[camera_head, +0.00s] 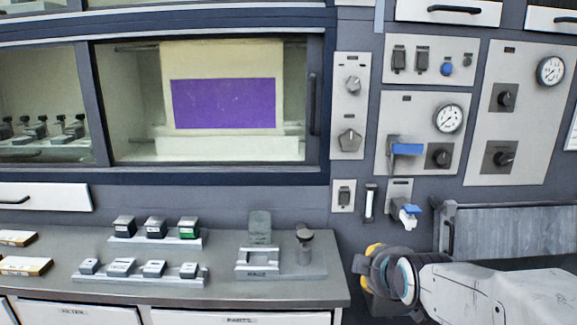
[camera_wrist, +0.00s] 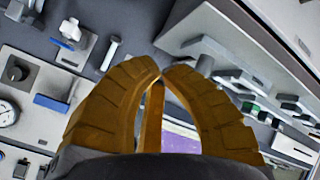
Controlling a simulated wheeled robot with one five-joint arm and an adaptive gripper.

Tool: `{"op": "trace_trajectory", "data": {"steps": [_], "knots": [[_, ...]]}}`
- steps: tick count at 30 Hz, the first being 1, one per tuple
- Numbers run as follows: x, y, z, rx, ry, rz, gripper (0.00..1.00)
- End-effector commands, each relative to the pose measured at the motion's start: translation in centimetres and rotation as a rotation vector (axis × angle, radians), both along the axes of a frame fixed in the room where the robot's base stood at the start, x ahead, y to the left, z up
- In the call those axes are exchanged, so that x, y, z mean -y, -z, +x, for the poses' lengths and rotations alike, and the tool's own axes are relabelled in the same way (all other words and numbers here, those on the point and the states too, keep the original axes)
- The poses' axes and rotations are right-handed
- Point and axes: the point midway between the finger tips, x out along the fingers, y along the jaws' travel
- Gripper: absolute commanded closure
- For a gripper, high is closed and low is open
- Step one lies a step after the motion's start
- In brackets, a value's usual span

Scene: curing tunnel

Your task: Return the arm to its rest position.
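My arm (camera_head: 490,290) reaches in from the lower right in the head view. My gripper (camera_head: 374,262) is at its end, beside the right end of the grey bench and below the wall panels. In the wrist view, the yellow fingers of my gripper (camera_wrist: 162,72) curve together and their tips meet. Nothing shows held between them. The fingertips are partly hidden in the head view by the gripper's dark body.
The bench (camera_head: 220,293) carries racks of small blocks (camera_head: 140,270) and a grey fixture (camera_head: 258,262). Above my gripper is a blue-handled tap (camera_head: 408,214); higher are a blue lever (camera_head: 407,149) and gauges (camera_head: 449,118). A windowed cabinet (camera_head: 318,170) shows a purple panel (camera_head: 223,103).

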Motion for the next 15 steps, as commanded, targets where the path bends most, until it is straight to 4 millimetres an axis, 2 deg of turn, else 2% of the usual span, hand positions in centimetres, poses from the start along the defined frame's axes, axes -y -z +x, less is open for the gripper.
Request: {"op": "trace_trajectory", "data": {"steps": [1,6,9,12,15], "knots": [[0.0,-1.7,-2.9,-0.061,0.052,0.066,1.0],[0.0,-1.8,-12.3,-0.292,0.262,0.266,1.0],[0.0,-1.7,-17.0,-0.4,0.383,0.347,1.0],[0.0,-1.6,-20.9,-0.482,0.486,0.403,1.0],[0.0,-1.4,-23.7,-0.542,0.565,0.437,1.0]]}}
